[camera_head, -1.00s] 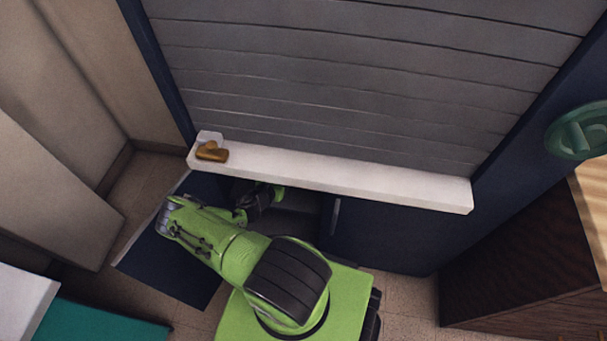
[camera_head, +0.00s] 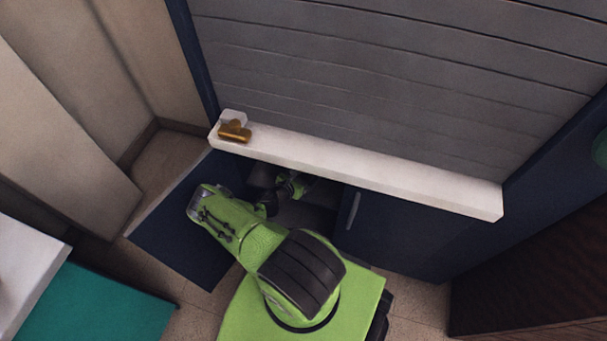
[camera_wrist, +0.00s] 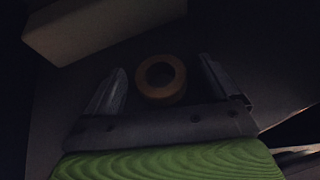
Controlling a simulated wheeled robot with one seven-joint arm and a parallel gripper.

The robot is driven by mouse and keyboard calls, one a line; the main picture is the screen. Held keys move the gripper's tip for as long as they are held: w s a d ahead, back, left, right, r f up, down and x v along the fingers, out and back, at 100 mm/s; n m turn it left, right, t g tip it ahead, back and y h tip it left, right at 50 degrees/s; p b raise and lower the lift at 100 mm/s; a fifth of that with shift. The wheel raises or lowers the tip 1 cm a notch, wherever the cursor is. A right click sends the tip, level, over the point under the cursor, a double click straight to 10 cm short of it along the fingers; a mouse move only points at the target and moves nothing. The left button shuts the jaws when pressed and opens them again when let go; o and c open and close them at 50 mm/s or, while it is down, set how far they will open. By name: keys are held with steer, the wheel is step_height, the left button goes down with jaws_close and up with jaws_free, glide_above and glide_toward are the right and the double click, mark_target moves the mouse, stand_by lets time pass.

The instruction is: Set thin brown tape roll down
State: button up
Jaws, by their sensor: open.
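The thin brown tape roll (camera_wrist: 161,80) shows in the dim wrist view. It lies between the two spread fingers of my gripper (camera_wrist: 160,88), with dark gaps on both sides. It appears to rest on the dark floor of the cabinet interior. My gripper is open. In the head view my arm reaches into the open cabinet (camera_head: 312,217) under the white ledge. The fingers and the tape roll are hidden there.
A pale box-like block (camera_wrist: 100,28) stands beyond the tape roll in the wrist view. The open dark blue door (camera_head: 180,245) is left of my arm. The white ledge (camera_head: 370,180) runs above the opening and bears a brown-orange object (camera_head: 235,131) at its left end.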

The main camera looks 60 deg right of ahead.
steer(key=p+v, duration=0.3)
steer(key=v, duration=0.9)
steer(key=shift+p, duration=0.3)
